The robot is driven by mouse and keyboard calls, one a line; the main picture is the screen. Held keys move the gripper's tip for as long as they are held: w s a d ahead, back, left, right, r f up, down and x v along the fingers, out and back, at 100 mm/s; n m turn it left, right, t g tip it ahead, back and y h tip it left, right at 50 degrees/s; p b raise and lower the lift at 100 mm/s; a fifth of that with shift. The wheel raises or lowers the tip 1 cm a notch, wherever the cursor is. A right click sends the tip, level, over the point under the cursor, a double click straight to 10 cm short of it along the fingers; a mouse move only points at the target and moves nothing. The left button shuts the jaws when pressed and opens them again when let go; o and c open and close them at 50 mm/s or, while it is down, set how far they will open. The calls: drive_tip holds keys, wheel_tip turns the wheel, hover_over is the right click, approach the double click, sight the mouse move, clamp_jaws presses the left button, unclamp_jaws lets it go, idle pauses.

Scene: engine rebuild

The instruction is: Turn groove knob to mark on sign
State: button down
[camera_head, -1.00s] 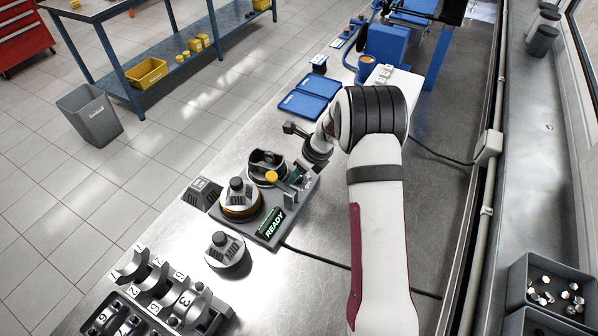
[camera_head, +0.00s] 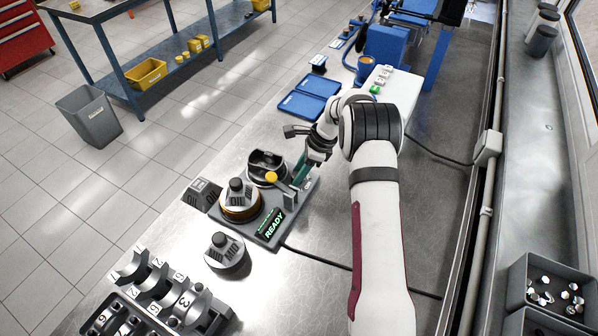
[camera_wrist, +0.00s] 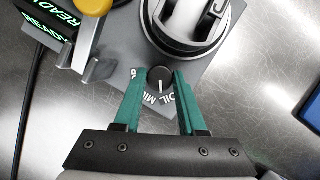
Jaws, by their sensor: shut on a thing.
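The groove knob (camera_wrist: 160,77) is a small black round knob with a white pointer line, on a grey plate. Its pointer faces down in the wrist view, toward the partly covered MID lettering, with OIL lettering to the right. My gripper (camera_wrist: 161,76) is shut on the knob, one green finger on each side. In the head view my gripper (camera_head: 299,177) reaches down at the fixture's right end, and the knob is hidden there. A dark sloped sign (camera_head: 202,194) reading OIL stands at the fixture's left.
A part marked MID (camera_head: 226,250) stands in front. Numbered bearing caps (camera_head: 165,285) lie at lower left. Blue trays (camera_head: 308,105) lie behind.

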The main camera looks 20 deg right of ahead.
drive_tip(key=shift+w+n+g, duration=0.1)
drive_tip(key=shift+n+g, duration=0.6)
drive_tip(key=shift+n, duration=1)
drive_tip(key=shift+c, duration=2.4)
unclamp_jaws()
drive_tip(key=v, duration=1.5)
drive_tip(key=shift+d+r, duration=0.25)
drive_tip(key=shift+r, duration=0.1)
